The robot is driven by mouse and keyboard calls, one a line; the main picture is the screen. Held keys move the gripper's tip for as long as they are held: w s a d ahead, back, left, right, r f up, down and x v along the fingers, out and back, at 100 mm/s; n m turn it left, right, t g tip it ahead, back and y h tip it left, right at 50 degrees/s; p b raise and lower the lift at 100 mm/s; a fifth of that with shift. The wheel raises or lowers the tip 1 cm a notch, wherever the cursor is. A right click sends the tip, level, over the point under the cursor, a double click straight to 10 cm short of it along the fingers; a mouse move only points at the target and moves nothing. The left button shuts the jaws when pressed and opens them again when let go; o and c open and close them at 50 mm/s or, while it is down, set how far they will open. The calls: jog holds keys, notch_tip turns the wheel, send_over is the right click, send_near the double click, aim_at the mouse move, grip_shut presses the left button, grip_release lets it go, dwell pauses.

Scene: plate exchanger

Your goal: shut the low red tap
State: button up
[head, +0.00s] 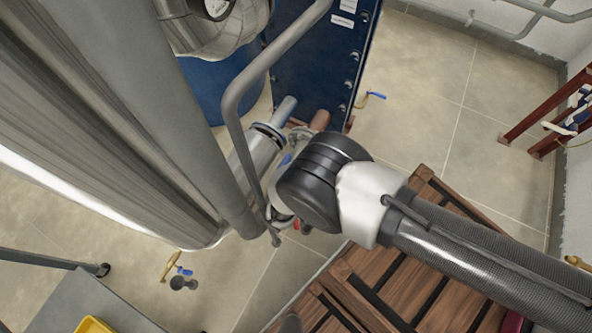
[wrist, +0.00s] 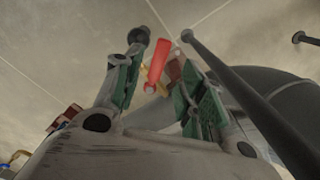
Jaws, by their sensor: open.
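The red tap handle (wrist: 167,57) shows in the wrist view as a flat red lever, with some brass (wrist: 150,78) close beside it. My gripper (wrist: 156,70) is open, its two green-padded fingers standing to the left and right of the lever. The lever appears between or just beyond the fingertips; I cannot tell whether either finger touches it. In the head view my black wrist hides most of the gripper and the tap. Only a small red patch (head: 296,224) shows below the wrist, and I cannot tell if it is the lever.
A grey handrail (head: 236,110) runs down close to my wrist; a dark bar (wrist: 235,90) passes right of the fingers in the wrist view. Blue-handled taps stand at the lower left (head: 184,270) and upper right (head: 376,95). Wooden slats (head: 400,285) lie below my arm.

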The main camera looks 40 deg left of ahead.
aim_at(296, 222)
notch_tip(296, 222, up, 7)
jog(key=shift+f, duration=0.1)
